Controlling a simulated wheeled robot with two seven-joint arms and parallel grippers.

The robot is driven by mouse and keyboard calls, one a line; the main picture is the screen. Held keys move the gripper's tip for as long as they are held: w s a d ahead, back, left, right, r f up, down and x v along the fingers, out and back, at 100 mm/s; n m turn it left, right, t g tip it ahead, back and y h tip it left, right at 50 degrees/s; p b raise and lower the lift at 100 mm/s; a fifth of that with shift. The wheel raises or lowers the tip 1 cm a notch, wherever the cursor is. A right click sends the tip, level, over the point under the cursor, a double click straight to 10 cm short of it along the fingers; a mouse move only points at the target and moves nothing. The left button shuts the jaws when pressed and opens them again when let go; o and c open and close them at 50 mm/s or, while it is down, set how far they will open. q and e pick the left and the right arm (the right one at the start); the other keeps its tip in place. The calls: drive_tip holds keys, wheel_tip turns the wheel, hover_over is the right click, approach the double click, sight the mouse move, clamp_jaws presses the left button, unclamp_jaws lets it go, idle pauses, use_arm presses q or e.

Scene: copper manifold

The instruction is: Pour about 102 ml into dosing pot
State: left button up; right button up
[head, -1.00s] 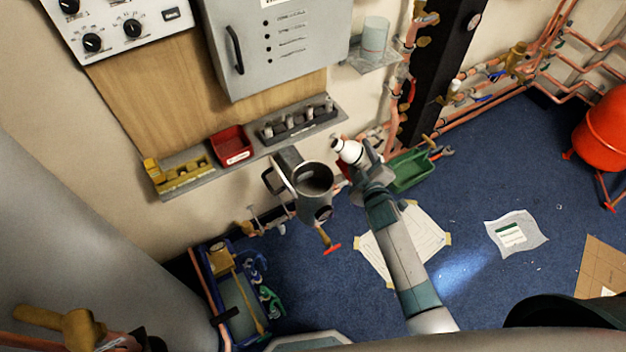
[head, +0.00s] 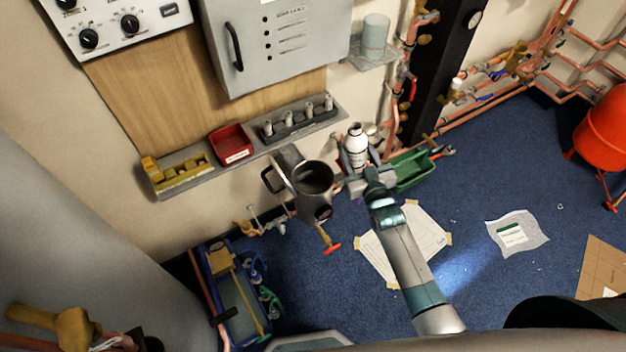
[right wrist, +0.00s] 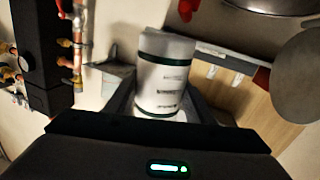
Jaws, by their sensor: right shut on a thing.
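The dosing pot (head: 313,181) is a grey metal vessel with an open round top and a side handle, fixed at the wall below the shelf, with a red-handled valve (head: 331,246) under it. My right gripper (head: 358,180) is shut on a white bottle (head: 356,146), just right of the pot and apart from it. The bottle stands close to upright in the head view. In the right wrist view the bottle (right wrist: 163,80) sits between the fingers, with a dark green band and printed label. My left gripper is not in view.
A wall shelf (head: 240,165) holds a red bin (head: 231,145), yellow parts and a dark rack (head: 297,122). A grey cabinet (head: 275,45) hangs above. A green tray (head: 415,172) lies right of my gripper, and copper pipes run along the wall.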

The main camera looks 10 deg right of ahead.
drive_tip(key=shift+f+m, duration=0.15)
drive_tip(key=shift+m, duration=0.35)
drive_tip(key=shift+a, duration=0.1)
